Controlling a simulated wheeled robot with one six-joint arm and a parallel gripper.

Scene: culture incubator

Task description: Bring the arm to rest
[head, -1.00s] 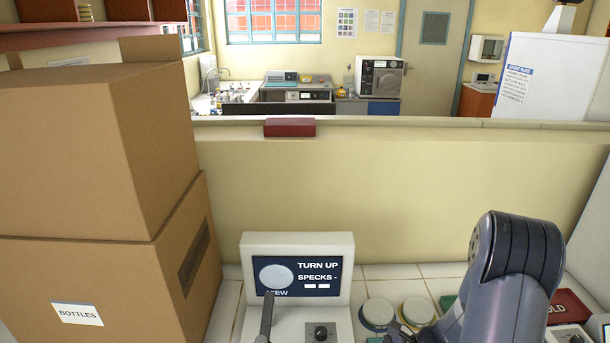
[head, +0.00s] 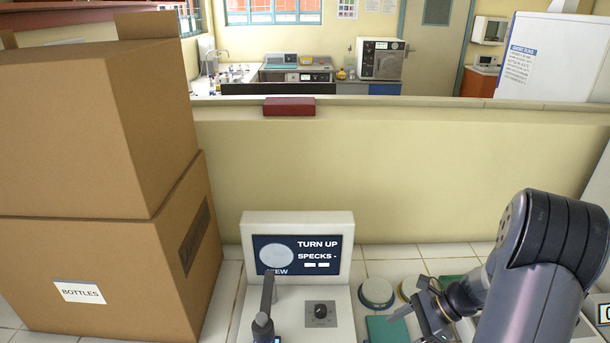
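My arm comes in from the lower right of the head view, bent at a large grey joint. My gripper (head: 412,322) is at its end, low in the picture, over the counter to the right of the device with the screen. Its fingers point left and down and look spread, with nothing seen between them. The lower part of the gripper is small and close to the bottom edge.
A white device (head: 344,258) with a "TURN UP SPECKS" screen and a knob (head: 320,310) stands left of the gripper. Round-lidded containers (head: 376,292) and a green mat (head: 386,330) lie near it. Stacked cardboard boxes (head: 90,265) fill the left. A low wall (head: 400,170) stands behind.

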